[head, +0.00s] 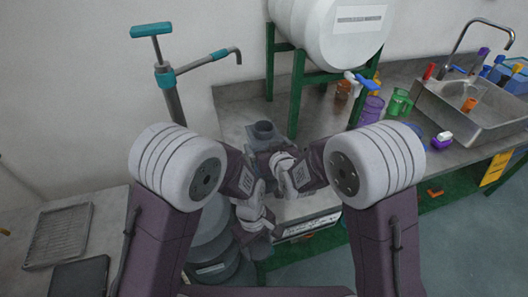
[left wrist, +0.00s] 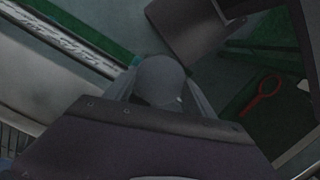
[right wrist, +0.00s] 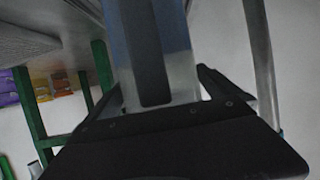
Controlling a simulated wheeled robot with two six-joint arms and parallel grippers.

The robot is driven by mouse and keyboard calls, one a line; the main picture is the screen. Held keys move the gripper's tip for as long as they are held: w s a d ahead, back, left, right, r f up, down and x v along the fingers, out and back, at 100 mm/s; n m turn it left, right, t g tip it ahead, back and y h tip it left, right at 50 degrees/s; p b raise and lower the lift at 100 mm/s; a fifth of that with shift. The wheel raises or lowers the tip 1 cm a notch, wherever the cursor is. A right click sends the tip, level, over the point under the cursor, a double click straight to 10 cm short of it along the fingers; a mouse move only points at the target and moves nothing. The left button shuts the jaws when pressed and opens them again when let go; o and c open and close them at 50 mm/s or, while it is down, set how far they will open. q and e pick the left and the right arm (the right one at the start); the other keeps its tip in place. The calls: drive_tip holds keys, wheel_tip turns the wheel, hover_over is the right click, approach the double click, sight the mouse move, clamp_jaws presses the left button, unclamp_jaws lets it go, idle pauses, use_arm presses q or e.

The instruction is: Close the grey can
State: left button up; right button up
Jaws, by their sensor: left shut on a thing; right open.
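The grey can (head: 264,131) shows in the head view at the counter's front edge, with its round dark mouth uppermost; my arms hide most of its body. My right gripper (head: 268,148) is open close to the can, and whether it touches the can is unclear. My left gripper (head: 257,232) is lower, in front of the counter, shut on a small grey rounded piece (left wrist: 158,80), which may be the can's cap.
A white tank (head: 320,30) on a green stand (head: 296,95) is behind the can. A hand pump (head: 170,85) rises at left above grey drums (head: 208,240). Purple and green cups (head: 399,102) and a sink (head: 470,105) are at right.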

drive_tip(key=shift+w+a+f, duration=0.2)
drive_tip(key=shift+w+f, duration=0.05)
drive_tip(key=shift+w, duration=0.35)
drive_tip(key=shift+s+r, duration=0.1)
